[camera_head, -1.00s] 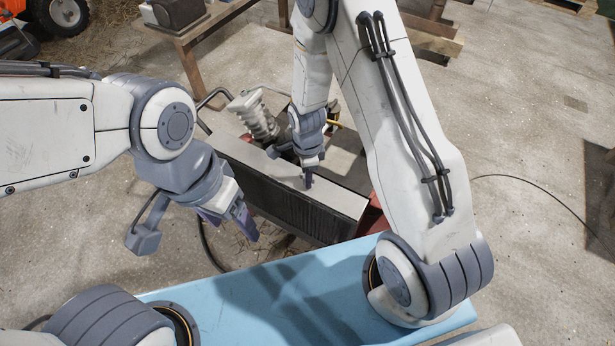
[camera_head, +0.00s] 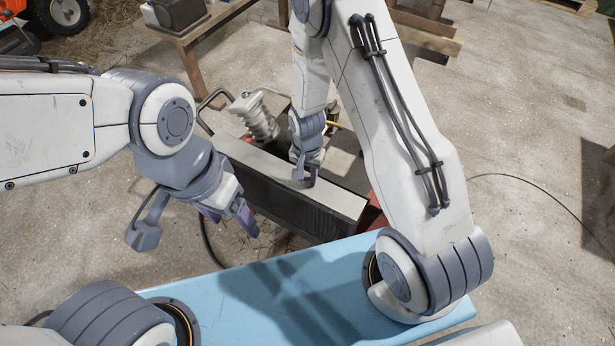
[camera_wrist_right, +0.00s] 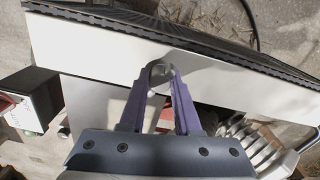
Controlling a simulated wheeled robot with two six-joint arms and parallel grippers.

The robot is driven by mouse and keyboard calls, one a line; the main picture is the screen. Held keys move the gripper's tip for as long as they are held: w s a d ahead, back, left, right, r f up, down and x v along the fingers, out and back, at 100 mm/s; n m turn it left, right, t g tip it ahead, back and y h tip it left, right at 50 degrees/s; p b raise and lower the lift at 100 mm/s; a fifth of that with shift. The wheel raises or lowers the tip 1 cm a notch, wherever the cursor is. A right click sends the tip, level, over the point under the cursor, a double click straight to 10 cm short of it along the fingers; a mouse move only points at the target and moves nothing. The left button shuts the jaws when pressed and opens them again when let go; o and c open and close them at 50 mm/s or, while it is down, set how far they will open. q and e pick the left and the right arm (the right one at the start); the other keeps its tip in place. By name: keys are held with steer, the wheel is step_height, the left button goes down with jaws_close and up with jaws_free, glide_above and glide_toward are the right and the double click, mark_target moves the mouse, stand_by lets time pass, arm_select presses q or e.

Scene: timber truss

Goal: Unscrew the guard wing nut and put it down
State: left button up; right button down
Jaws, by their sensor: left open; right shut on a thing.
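The guard wing nut (camera_wrist_right: 160,71) is a small grey metal piece between the fingertips of my right gripper (camera_wrist_right: 160,68), which is shut on it. In the head view, my right gripper (camera_head: 305,180) reaches down to the pale top panel (camera_head: 275,174) of the machine, and its fingers hide the nut. I cannot tell whether the nut still touches the panel or its thread. My left gripper (camera_head: 234,217) is open and empty, in front of and above the machine's left part.
The machine has a dark finned front (camera_head: 290,205) and a ribbed grey cylinder (camera_head: 258,120) behind the panel. A light blue surface (camera_head: 215,290) lies in front. A wooden bench (camera_head: 190,40) stands at the back left. The concrete floor on the right is mostly clear, with a thin cable.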

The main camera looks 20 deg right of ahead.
steer(key=n, duration=0.4)
steer(key=shift+r+p, duration=0.1)
steer(key=shift+p, duration=0.3)
steer(key=n+p, duration=0.1)
steer(key=n, duration=0.4)
steer(key=shift+n, duration=1.3)
steer(key=n, duration=0.3)
steer(key=shift+n+p, duration=0.4)
steer(key=n, duration=0.4)
steer(key=shift+r+p, duration=0.1)
steer(key=shift+p, duration=0.25)
